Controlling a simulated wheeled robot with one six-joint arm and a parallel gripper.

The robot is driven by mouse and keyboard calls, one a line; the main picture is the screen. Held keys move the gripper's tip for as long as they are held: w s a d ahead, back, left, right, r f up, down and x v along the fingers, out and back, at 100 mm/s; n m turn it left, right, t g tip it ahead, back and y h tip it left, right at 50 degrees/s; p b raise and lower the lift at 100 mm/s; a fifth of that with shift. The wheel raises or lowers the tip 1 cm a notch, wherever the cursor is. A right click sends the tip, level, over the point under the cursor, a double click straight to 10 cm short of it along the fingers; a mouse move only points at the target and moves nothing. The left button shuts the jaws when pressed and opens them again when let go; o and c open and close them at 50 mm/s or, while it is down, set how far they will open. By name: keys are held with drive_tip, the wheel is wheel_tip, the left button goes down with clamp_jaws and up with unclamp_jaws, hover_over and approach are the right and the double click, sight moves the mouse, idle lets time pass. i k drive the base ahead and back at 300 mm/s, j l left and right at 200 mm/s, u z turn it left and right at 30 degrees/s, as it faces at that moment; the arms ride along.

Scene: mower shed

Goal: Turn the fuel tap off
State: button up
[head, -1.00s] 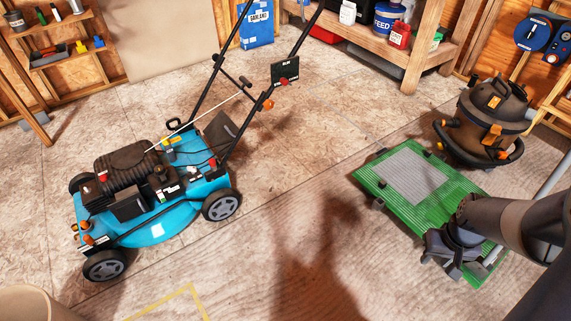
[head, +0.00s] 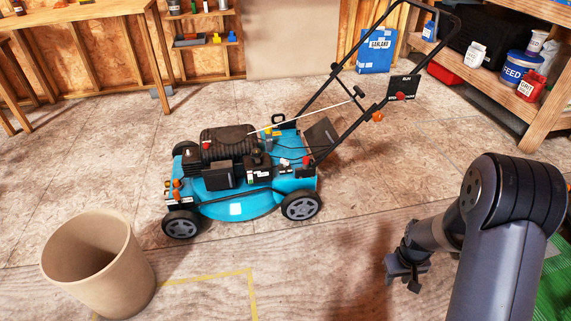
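The turquoise lawn mower (head: 240,209) stands on the floor in the middle of the head view, its black handle rising to the right. Its black engine (head: 228,140) sits on top of the deck. Small orange and red parts (head: 177,185) show at its front left, and a small yellow and red part (head: 268,136) shows behind the engine. All are too small to tell which is the fuel tap or how it is set. My gripper (head: 403,284) hangs at the lower right, well apart from the mower and pointing down. Its finger opening is not clear.
A beige bin (head: 140,270) stands at the lower left, near yellow floor tape (head: 215,276). A green mat (head: 555,285) lies at the right edge. A wooden shelf (head: 530,130) with containers stands at the back right, a workbench (head: 90,14) at the back left. Floor between gripper and mower is clear.

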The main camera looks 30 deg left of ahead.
sight(284, 162)
drive_tip(key=i+j+u, duration=0.1)
drive_tip(key=i+u, duration=0.55)
drive_tip(key=u, duration=0.15)
drive_tip(key=i+u, duration=0.3)
drive_tip(key=u, duration=0.15)
drive_tip(key=i+l+u, duration=0.2)
drive_tip(key=u, duration=0.2)
drive_tip(key=i+l, duration=0.4)
drive_tip(key=i+l+u, duration=0.1)
drive_tip(key=i+l, duration=0.3)
drive_tip(key=i, duration=0.25)
